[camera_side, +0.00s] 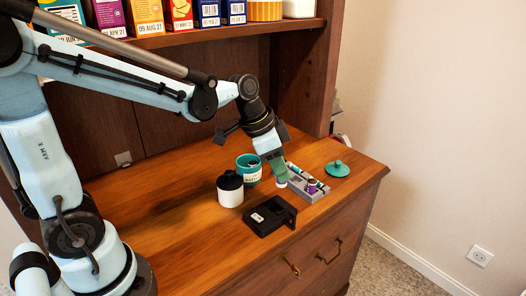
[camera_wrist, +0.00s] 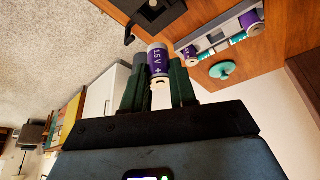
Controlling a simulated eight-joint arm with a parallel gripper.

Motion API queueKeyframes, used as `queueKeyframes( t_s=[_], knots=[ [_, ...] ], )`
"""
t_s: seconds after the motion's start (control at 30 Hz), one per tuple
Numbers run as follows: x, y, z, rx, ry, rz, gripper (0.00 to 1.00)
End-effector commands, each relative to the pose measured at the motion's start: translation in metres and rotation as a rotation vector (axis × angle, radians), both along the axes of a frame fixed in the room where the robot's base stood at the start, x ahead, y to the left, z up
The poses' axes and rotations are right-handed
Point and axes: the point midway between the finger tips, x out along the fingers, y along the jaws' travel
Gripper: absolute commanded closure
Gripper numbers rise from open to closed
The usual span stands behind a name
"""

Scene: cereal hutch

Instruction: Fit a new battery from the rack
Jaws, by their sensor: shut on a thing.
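My gripper (camera_side: 279,174) is shut on a purple battery marked 1.5 V (camera_wrist: 158,61), seen clearly between the two dark green fingers in the wrist view. In the side view only a pale end shows below the fingertips, just left of the rack. The grey battery rack (camera_side: 312,196) stands on the counter with purple batteries (camera_side: 313,185) in it; it also shows in the wrist view (camera_wrist: 216,42). The black device (camera_side: 268,217) lies in front of the gripper, with a raised flap on its right side. Its inside is too small to read.
A teal canister (camera_side: 243,174) and a white jar with a black lid (camera_side: 230,194) stand left of my gripper. A teal lid (camera_side: 338,169) lies right of the rack. A shelf with boxes (camera_side: 180,17) is above. The counter's left front is clear.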

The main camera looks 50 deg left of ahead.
Motion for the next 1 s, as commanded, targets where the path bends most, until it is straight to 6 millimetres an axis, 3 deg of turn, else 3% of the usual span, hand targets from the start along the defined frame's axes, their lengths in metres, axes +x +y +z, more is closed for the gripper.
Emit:
queueKeyframes(
  t_s=[0.27, 0.7, 1.0],
  knots=[
    [-0.008, 0.006, -0.015, 0.0, 0.0, 0.026, 1.0],
    [-0.008, 0.005, -0.057, 0.0, 0.0, 0.025, 1.0],
    [-0.009, 0.005, -0.067, 0.0, 0.0, 0.025, 1.0]
  ],
)
